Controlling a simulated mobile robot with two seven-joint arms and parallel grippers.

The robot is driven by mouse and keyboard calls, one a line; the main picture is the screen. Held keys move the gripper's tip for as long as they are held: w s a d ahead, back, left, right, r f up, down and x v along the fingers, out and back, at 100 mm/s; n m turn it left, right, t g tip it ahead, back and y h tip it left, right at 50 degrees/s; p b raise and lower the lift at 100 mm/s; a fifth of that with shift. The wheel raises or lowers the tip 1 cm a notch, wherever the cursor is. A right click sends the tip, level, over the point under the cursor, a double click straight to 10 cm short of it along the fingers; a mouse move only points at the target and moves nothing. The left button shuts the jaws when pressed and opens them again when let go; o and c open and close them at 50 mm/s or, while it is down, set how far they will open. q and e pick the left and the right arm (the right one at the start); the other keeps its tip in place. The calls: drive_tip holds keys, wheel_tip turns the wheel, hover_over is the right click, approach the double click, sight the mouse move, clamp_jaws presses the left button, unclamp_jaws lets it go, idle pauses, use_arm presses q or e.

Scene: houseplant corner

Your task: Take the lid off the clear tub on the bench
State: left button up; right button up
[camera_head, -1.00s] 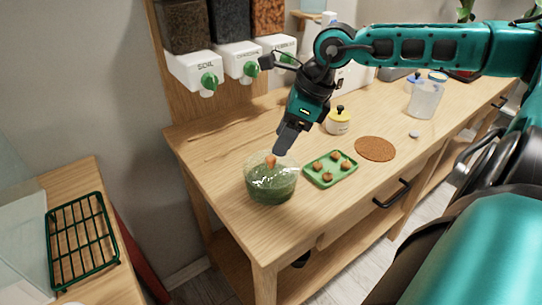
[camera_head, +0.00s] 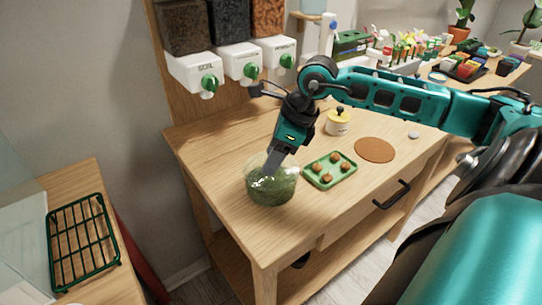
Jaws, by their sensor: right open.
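The clear tub (camera_head: 272,192) stands near the front left corner of the wooden bench (camera_head: 225,150), with something green inside. The orange knob on its lid is hidden behind my right gripper, and the clear lid itself is hard to make out. My right gripper (camera_head: 267,172) reaches down from above with its fingers at the top of the tub. It is open; whether its fingers touch the knob I cannot tell. My left gripper is not in view.
A green tray (camera_head: 331,182) with several small brown pieces stands just right of the tub. A brown round mat (camera_head: 375,149) and a yellow-lidded jar (camera_head: 338,124) lie farther right and back. Dispensers (camera_head: 239,60) hang on the board behind. A green wire rack (camera_head: 82,243) is at left.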

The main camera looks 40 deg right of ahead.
clamp_jaws()
idle(0.5)
drive_tip(key=shift+r, duration=0.1)
